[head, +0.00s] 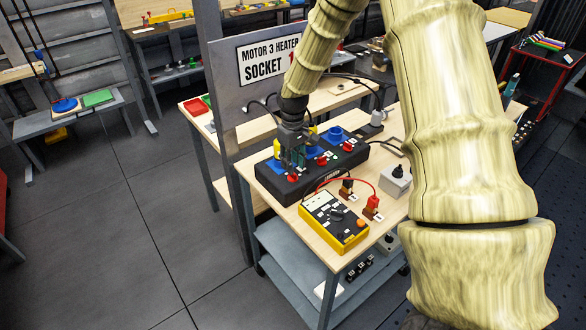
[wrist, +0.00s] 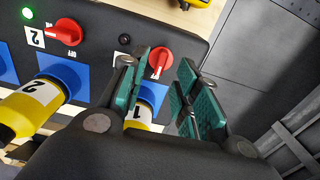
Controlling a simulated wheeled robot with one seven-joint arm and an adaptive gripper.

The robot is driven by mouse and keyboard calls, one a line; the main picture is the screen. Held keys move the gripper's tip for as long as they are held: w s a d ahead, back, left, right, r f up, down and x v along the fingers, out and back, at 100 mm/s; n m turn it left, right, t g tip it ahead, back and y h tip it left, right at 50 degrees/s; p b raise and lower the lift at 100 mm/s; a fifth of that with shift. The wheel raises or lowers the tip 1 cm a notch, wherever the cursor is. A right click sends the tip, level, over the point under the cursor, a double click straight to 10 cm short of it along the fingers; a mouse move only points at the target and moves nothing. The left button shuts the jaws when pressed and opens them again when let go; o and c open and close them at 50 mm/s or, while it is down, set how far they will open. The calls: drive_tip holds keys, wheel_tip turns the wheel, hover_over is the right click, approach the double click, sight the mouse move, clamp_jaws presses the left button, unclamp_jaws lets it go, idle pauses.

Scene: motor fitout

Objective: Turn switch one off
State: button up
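A black socket box (head: 345,167) with several red rotary switches stands on the wooden bench. In the wrist view, switch one (wrist: 160,58) is a red knob on the black panel, above a blue socket with a yellow plug marked 1 (wrist: 137,112). The knob is turned, its long axis near upright in this view. My gripper (wrist: 172,72) is open, its teal pads apart on either side of the knob; I cannot tell whether they touch it. In the head view, my gripper (head: 292,160) is over the box's left end, by a red switch (head: 293,178).
A yellow meter (head: 335,222) with red leads stands on the bench in front. A sign panel (head: 225,95) rises behind the box. Floor at left is clear.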

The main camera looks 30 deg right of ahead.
wheel_tip(320, 180, up, 8)
drive_tip(key=shift+r, duration=0.25)
idle(0.5)
